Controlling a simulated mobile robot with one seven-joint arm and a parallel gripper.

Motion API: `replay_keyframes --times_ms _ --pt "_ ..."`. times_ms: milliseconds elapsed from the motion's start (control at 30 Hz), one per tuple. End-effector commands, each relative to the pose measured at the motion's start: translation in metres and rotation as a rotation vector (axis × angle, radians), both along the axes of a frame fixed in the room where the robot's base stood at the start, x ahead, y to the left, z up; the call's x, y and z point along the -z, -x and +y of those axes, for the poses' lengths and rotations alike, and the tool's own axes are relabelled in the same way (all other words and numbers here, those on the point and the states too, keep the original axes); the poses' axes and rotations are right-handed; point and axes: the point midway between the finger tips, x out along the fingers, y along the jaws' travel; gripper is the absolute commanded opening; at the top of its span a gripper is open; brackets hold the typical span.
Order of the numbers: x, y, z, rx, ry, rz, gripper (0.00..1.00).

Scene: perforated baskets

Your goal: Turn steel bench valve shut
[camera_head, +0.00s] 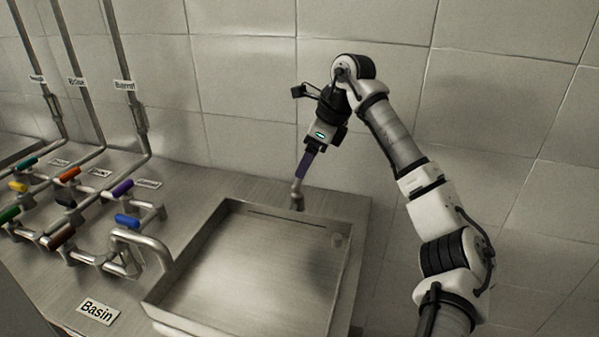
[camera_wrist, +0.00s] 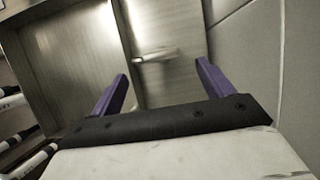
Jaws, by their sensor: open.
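A small bare steel valve (camera_head: 297,197) stands on the bench behind the basin's far edge. In the wrist view its steel lever (camera_wrist: 155,54) lies roughly crosswise, just beyond my fingertips and between their lines. My gripper (camera_head: 304,168) points down over the valve with its purple fingers. In the wrist view the two fingers of my gripper (camera_wrist: 162,72) are spread apart with nothing between them. The fingers appear apart from the lever. The head view does not clearly show the lever's angle, as the valve is small and partly below the gripper.
The empty steel basin (camera_head: 265,265) is set in the bench in front of the valve. Pipes with several coloured handles, such as a blue one (camera_head: 127,220), fill the left side. A curved steel spout (camera_head: 140,240) stands left of the basin. The tiled wall (camera_head: 245,75) is close behind.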

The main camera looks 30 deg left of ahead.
Motion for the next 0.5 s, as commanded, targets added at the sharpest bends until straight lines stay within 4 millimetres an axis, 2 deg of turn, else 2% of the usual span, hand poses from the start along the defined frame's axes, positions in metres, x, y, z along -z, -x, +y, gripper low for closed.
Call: replay_keyframes --times_ms 200,333,500 --pt "0.036 0.005 0.015 -0.002 -0.001 0.003 0.8" --pt "0.049 0.006 0.02 -0.002 -0.001 0.002 0.8" --pt "0.056 0.006 0.023 -0.001 -0.001 0.0 0.8"
